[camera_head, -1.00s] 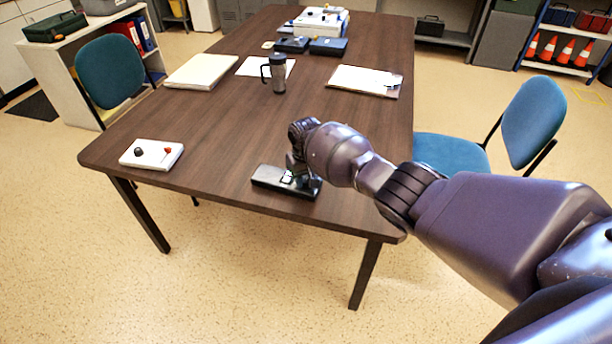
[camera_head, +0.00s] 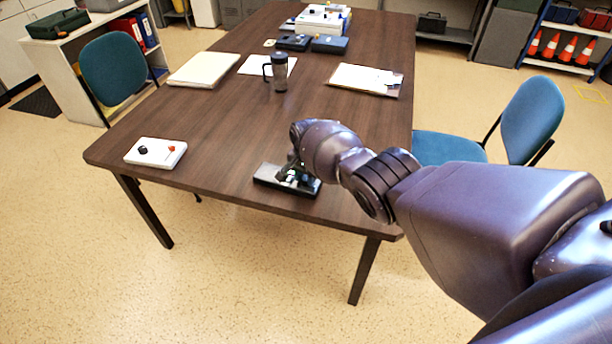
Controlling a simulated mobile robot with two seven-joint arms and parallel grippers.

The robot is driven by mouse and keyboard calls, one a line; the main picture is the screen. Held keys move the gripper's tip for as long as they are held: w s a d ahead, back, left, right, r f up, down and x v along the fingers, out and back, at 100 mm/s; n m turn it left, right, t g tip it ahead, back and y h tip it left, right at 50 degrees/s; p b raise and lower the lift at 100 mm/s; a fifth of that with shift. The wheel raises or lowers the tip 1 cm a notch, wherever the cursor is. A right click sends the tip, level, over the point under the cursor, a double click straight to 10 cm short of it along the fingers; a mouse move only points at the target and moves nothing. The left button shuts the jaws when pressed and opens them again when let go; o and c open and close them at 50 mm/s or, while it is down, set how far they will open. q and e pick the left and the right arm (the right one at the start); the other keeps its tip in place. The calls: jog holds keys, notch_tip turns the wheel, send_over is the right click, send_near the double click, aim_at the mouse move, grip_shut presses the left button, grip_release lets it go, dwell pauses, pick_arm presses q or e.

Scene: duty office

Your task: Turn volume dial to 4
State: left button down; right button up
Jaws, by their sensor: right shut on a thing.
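A black device (camera_head: 264,176) lies flat near the front edge of the dark wooden table. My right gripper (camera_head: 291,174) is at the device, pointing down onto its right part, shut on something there. The gripped part is hidden by the fingers and too small to tell, so I cannot read a dial or any setting. My left gripper is not in view.
A dark travel mug (camera_head: 279,72) stands mid-table near a paper stack (camera_head: 205,69) and a clipboard (camera_head: 364,80). Blue cases (camera_head: 329,45) and a white unit (camera_head: 323,19) are at the back. Blue chairs (camera_head: 533,118) flank the table. The table between the two devices is clear.

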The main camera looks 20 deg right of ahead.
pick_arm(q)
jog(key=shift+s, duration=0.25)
pick_arm(e)
jog(key=shift+m, duration=1.1)
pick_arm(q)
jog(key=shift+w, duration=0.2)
pick_arm(e)
jog(key=o, duration=0.9)
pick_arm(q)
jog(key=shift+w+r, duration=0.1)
pick_arm(e)
jog(key=shift+o, duration=0.2)
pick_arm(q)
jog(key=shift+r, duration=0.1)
